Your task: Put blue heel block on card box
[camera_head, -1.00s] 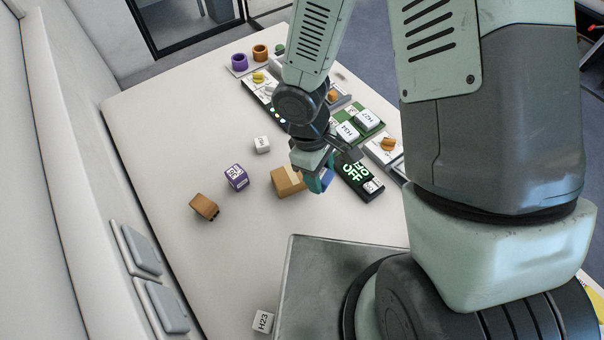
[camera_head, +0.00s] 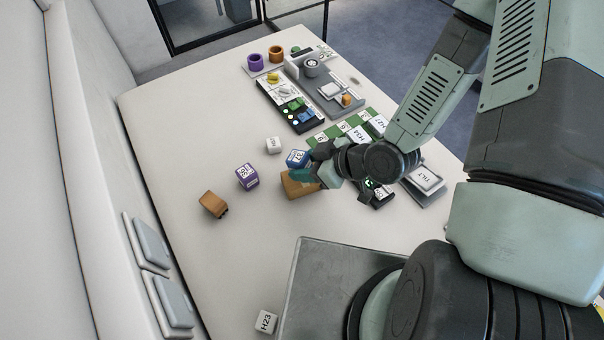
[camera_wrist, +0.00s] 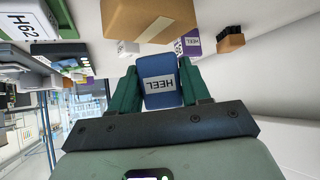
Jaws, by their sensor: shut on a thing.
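The blue heel block (camera_head: 297,158), with a white label, is between the green fingers of my gripper (camera_head: 305,167). In the wrist view the block (camera_wrist: 160,88) shows its HEEL label, and my gripper (camera_wrist: 160,84) is shut on its sides. The brown card box (camera_head: 298,188) sits on the table, partly hidden by my gripper. In the head view the block appears at its far edge. In the wrist view the box (camera_wrist: 150,20) lies just beyond the block's end. I cannot tell whether they touch.
A purple block (camera_head: 247,177), a brown brush-like block (camera_head: 213,204) and a white block (camera_head: 274,145) stand left of the box. Trays and a green board (camera_head: 325,135) with labelled pieces fill the far right. The table's left front is mostly clear.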

